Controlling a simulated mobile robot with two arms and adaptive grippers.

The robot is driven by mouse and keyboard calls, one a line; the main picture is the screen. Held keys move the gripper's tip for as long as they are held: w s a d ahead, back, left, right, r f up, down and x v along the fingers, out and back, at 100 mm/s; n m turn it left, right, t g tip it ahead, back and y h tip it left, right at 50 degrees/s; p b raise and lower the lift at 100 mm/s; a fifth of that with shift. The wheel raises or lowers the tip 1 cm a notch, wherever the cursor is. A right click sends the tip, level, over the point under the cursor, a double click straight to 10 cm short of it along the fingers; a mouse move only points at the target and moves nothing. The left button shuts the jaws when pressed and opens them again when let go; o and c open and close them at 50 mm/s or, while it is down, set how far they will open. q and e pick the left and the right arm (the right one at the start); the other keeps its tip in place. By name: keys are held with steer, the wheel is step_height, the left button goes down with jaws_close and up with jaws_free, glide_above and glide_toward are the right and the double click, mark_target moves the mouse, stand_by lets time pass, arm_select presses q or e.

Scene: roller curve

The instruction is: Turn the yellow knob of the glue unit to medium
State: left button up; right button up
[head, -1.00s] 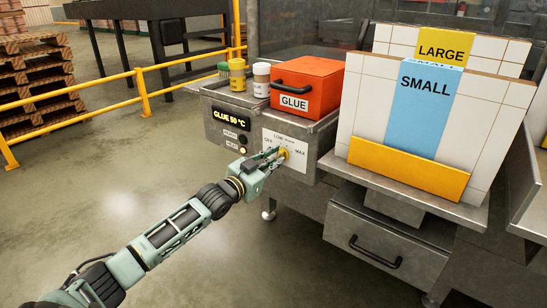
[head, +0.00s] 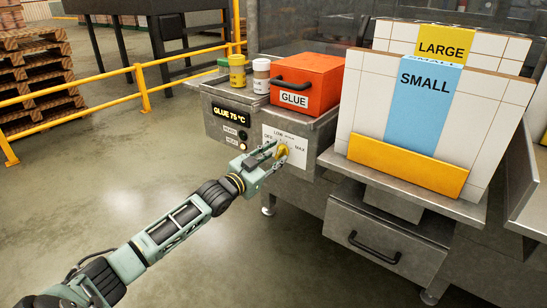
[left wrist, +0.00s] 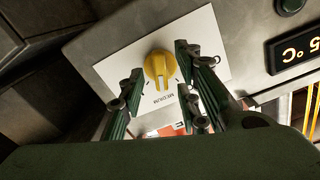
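The yellow knob (head: 282,154) sits on the white dial plate (head: 299,143) on the front of the grey glue unit (head: 318,150). In the left wrist view, the knob (left wrist: 159,65) has its ridge toward the word MEDIUM, printed on the plate (left wrist: 206,33). My left gripper (head: 275,152) is in front of the knob. In the left wrist view its fingers (left wrist: 160,75) are spread, one on each side of the knob, with visible gaps. The display (head: 230,116) reads GLUE 75 °C. My right gripper is not in view.
A red glue box (head: 307,84) and small bottles (head: 261,77) stand on top of the unit. A rack with SMALL (head: 424,105) and LARGE (head: 442,47) panels stands to the right. A drawer (head: 382,243) is below it. Open floor lies left, before a yellow rail (head: 90,97).

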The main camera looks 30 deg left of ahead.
arm_select(q)
steer(key=s, duration=1.2)
steer(key=shift+a, duration=0.45)
